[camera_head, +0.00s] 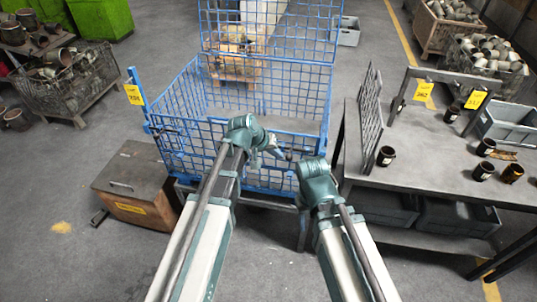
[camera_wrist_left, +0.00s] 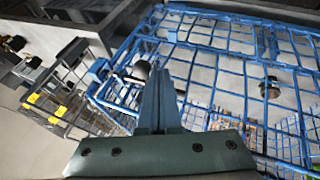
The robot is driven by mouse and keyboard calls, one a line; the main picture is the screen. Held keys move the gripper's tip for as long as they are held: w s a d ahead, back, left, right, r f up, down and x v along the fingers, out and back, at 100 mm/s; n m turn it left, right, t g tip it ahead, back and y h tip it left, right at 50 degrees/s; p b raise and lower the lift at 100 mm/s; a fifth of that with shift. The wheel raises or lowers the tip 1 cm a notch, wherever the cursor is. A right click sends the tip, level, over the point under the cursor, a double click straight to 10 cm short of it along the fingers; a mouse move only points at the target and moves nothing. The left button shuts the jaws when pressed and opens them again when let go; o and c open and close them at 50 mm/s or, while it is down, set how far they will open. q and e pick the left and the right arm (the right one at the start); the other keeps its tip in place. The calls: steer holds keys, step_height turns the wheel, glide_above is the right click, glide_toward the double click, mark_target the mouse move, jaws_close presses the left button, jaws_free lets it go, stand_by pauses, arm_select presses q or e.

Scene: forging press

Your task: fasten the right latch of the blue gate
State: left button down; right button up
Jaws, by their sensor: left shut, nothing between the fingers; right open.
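The blue gate (camera_head: 235,165) is the wire-mesh front of a blue cage. In the left wrist view, a dark round knob (camera_wrist_left: 141,70), which looks like the right latch, sits near the gate's corner, just beside my left fingertips. Another dark knob (camera_wrist_left: 270,87) is farther along the mesh. My left gripper (camera_head: 278,153) is shut and empty at the gate's right part; its closed fingers also show in the left wrist view (camera_wrist_left: 158,75). I cannot tell whether it touches the knob. My right gripper (camera_head: 308,163) is open, close beside the cage's right front corner; its fingers are mostly hidden.
A grey table (camera_head: 425,150) with dark cups and a grey bin (camera_head: 505,122) stands close on the right, with an upright mesh panel (camera_head: 371,115) at its edge. A brown box (camera_head: 135,185) sits left of the cage. The floor at front left is clear.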

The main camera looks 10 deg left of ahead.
mark_target(291, 156)
arm_select(q)
steer(key=shift+d, duration=0.35)
steer(key=d, duration=0.4)
steer(key=shift+s+d, duration=0.15)
steer(key=shift+s, duration=0.05)
arm_select(e)
steer(key=shift+a, duration=0.1)
